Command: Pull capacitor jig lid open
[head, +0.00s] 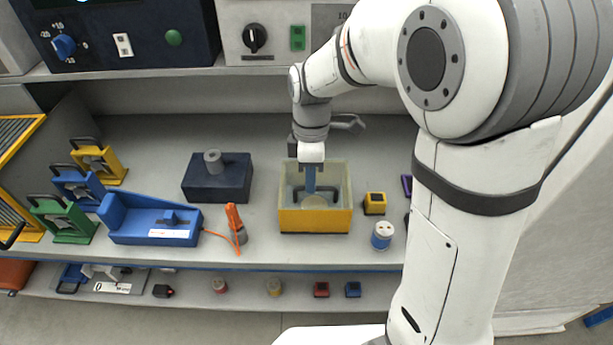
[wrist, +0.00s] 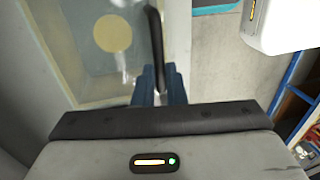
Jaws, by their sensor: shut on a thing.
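The capacitor jig (head: 315,222) is a yellow box on the bench with a clear lid or clear upper part (head: 338,178). A pale round disc (head: 315,202) shows inside; in the wrist view the disc (wrist: 112,34) shows through the clear panel. My gripper (head: 311,190) is over the jig, pointing down. In the wrist view its blue fingers (wrist: 160,88) are shut on a black handle bar (wrist: 154,40) beside the clear panel. The fingers hide part of the handle. I cannot tell how far the lid is raised.
A dark blue block (head: 217,180) and an orange-handled tool (head: 236,224) stand to the left. A small yellow block (head: 374,203) and a blue-and-white cylinder (head: 382,236) stand close on the right. A blue cradle (head: 150,220) lies farther left.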

